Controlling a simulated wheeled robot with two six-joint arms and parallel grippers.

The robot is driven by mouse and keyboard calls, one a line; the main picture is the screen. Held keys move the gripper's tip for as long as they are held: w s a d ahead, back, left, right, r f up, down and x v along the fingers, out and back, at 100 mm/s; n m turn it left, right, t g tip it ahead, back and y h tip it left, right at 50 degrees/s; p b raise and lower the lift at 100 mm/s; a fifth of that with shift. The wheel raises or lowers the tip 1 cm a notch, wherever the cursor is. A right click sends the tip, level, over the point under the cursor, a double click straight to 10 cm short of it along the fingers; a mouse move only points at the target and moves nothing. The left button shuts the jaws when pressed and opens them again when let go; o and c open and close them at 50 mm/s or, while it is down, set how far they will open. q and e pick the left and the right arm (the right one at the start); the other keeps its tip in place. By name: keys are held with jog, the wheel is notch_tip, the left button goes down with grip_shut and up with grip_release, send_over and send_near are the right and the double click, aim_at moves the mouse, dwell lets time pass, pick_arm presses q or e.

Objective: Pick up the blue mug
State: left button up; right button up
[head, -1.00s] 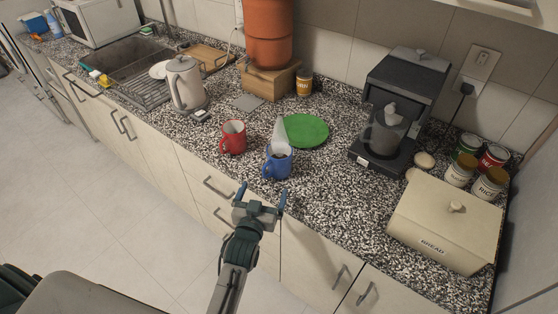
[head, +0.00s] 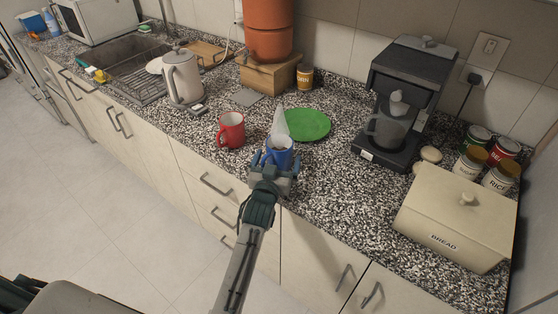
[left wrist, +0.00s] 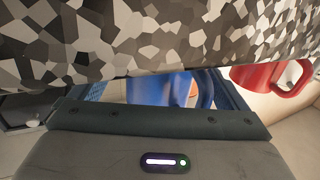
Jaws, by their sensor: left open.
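The blue mug (head: 279,148) stands upright near the front edge of the counter in the head view. My left gripper (head: 276,162) is open at the mug, with one blue-tipped finger on either side of its lower body. In the left wrist view the blue mug (left wrist: 165,88) shows between the two spread fingers; whether they touch it cannot be told. The gripper hides the mug's lower front in the head view. My right gripper is not in view.
A red mug (head: 231,130) stands just left, and also shows in the left wrist view (left wrist: 278,78). A green plate (head: 308,124) and a pale cone-shaped object (head: 281,124) are behind. A coffee maker (head: 398,110) and bread box (head: 455,222) stand right. The counter between is clear.

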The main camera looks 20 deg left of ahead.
pick_arm(q)
jog(key=shift+w, duration=0.8)
jog(key=shift+s+a, duration=0.1)
jog(key=shift+r, duration=0.1)
jog(key=shift+c, duration=0.9)
jog(key=c, duration=1.1)
jog(key=shift+c, duration=0.6)
jog(key=shift+r, duration=0.1)
